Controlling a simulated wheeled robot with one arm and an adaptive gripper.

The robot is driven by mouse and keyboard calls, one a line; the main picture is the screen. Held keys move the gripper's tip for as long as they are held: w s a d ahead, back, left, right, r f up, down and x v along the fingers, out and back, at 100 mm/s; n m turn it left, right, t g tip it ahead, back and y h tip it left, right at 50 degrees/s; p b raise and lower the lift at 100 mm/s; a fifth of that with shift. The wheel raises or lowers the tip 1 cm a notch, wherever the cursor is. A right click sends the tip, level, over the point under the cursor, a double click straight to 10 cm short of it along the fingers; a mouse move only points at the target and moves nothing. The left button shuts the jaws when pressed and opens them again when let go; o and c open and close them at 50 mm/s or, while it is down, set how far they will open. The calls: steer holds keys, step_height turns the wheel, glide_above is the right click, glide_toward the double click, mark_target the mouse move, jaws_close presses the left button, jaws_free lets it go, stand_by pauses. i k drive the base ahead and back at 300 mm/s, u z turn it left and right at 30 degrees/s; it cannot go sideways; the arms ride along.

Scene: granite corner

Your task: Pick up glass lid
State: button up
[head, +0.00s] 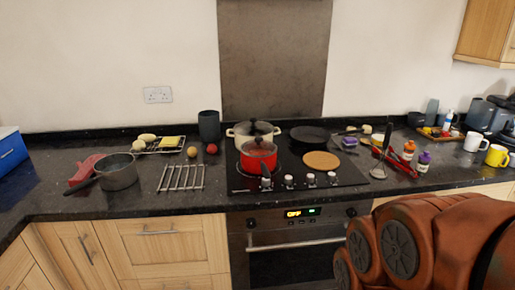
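A cream pot (234,134) stands at the back left of the black hob and carries what looks like a glass lid (262,128). A red pot (258,161) stands in front of it and overlaps it. The red pot also seems to have a glass lid (256,146) on it, with a dark knob. The lids are small in the view, so their edges are hard to tell. My orange-brown arm fills the lower right corner, in front of the counter. My gripper is not in view.
A dark pan (310,134) and a round brown board (321,160) sit on the hob (345,172). A grey saucepan (117,174), wire rack (181,178) and dark canister (209,126) stand to the left. Bottles (424,161) and mugs (496,156) crowd the right.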

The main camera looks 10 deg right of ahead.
mark_target(259, 147)
steer(key=k, duration=0.55)
steer(key=u, duration=1.05)
steer(key=i, duration=1.3)
steer(key=z, duration=0.25)
